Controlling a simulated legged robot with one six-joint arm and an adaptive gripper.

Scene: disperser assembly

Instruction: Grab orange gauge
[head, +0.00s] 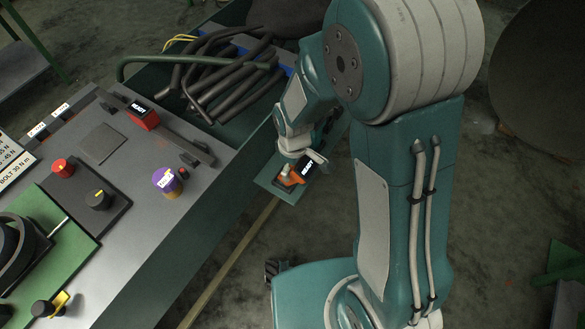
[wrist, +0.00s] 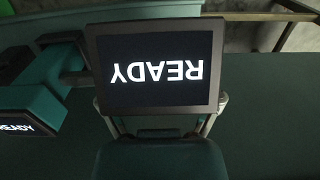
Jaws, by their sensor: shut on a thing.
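The orange gauge (head: 284,181) is at my gripper (head: 291,172), over a small green plate beside the bench. Its orange body is partly hidden by the gripper. A dark screen reading READY (head: 308,166) shows beside it. In the wrist view a dark-framed screen (wrist: 157,70) with READY upside down fills the upper middle, and pale finger parts show at its lower corners. My gripper is shut on the orange gauge. The wrist view does not show the orange body, and I cannot tell whether the gauge still touches the plate.
A red gauge with a READY screen (head: 143,117) sits on the grey bench. Dark hoses (head: 225,80) lie in a green bin behind. Another READY screen (wrist: 15,128) is at the wrist view's left edge.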

